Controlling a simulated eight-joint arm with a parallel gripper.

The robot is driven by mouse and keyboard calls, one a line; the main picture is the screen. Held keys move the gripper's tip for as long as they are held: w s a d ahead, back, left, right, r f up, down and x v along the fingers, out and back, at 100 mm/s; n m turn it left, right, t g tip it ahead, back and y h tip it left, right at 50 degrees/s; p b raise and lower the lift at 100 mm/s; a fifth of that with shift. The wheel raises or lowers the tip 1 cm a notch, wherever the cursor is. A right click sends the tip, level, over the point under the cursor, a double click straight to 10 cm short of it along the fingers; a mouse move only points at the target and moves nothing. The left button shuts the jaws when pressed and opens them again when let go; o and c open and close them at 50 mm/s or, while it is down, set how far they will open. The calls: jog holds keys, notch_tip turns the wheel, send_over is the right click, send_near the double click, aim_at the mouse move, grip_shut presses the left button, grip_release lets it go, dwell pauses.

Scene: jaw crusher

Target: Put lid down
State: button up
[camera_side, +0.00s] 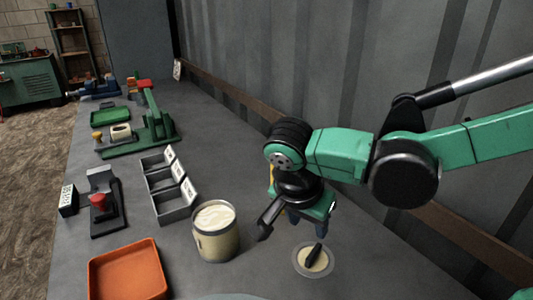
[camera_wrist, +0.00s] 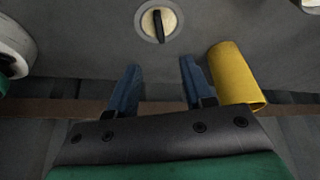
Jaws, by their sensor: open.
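The lid (camera_side: 302,268) is a round cream disc with a grey rim and a black bar handle. It lies flat on the grey bench, right of the open cream-filled pot (camera_side: 215,218). In the wrist view the lid (camera_wrist: 147,26) is at the top centre, just beyond my fingertips. My gripper (camera_side: 307,229) is open above and slightly behind the lid, apart from it. In the wrist view the blue fingers of my gripper (camera_wrist: 160,66) are spread with nothing between them.
A yellow cylinder (camera_wrist: 235,75) stands close to my right finger in the wrist view. Grey bins (camera_side: 168,185), an orange tray (camera_side: 128,272), a red-knobbed device (camera_side: 100,203) and a green press (camera_side: 150,130) are to the left. The corrugated wall (camera_side: 350,60) is behind the bench.

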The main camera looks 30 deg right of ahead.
jog(key=s+d+r+n+t+y, duration=0.1)
jog(key=d+n+t+y, duration=0.3)
jog(key=d+n, duration=0.6)
jog(key=r+n+t, duration=0.1)
jog(key=n, duration=0.2)
jog(key=shift+s+d, duration=0.2)
jog(key=shift+d, duration=0.1)
